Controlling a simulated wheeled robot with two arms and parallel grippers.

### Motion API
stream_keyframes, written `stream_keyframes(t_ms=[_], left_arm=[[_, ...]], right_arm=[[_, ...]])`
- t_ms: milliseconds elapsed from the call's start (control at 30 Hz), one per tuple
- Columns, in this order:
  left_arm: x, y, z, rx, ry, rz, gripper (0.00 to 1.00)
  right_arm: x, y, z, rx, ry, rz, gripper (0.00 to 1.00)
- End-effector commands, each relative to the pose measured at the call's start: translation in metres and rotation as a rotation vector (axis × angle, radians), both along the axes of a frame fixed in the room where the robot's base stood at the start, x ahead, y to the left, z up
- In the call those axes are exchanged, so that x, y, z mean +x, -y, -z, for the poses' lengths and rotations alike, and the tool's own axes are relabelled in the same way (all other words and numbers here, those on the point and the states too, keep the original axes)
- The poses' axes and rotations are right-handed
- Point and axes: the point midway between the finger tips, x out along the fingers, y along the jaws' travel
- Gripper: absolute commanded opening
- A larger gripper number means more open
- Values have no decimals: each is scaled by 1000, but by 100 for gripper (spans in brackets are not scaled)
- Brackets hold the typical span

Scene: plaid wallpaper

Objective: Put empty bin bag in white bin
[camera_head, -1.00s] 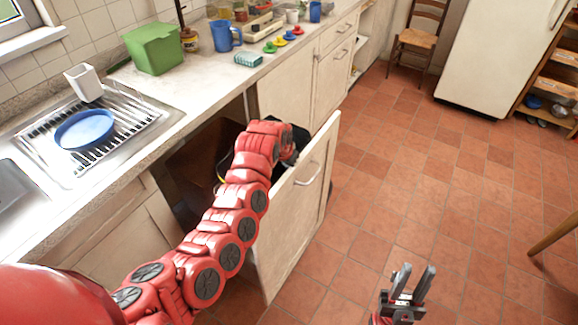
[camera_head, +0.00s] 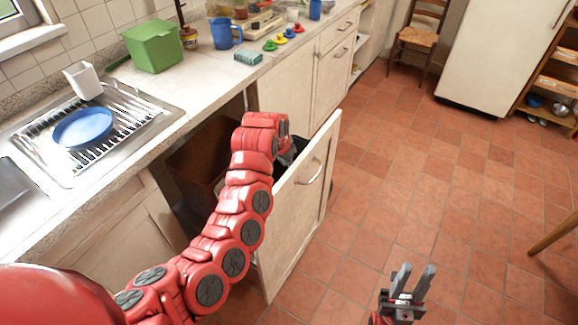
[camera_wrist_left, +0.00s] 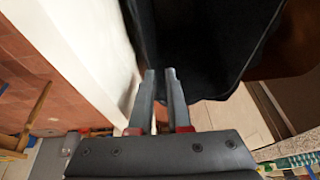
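My left arm reaches into the cupboard under the counter, behind its open door (camera_head: 295,220). In the head view the left gripper is hidden behind my own arm. In the left wrist view my left gripper (camera_wrist_left: 161,72) shows a narrow gap between its fingers, with nothing seen between them. A black bag-like thing (camera_wrist_left: 195,45) hangs just beyond and right of the fingertips; contact cannot be told. A dark bit of it (camera_head: 291,152) shows beside my wrist in the head view. I cannot make out a white bin. My right gripper (camera_head: 413,270) is open and empty over the floor.
The door's pale surface (camera_wrist_left: 95,45) runs close left of my left gripper. A brown panel (camera_head: 200,155) stands inside the cupboard. The counter above holds a green box (camera_head: 153,48) and blue jug (camera_head: 224,34). The tiled floor (camera_head: 410,170) right of the door is clear.

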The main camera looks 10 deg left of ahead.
Motion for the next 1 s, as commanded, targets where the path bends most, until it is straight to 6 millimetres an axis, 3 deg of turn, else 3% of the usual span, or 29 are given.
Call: stream_keyframes(t_ms=[200,433,1000], left_arm=[[-13,-2,-44,-1,13,1,16],[-25,-6,-78,0,17,1,16],[-29,-6,-85,-2,13,3,16]], right_arm=[[0,0,8,0,0,0,33],[0,0,13,0,0,0,33],[0,0,13,0,0,0,33]])
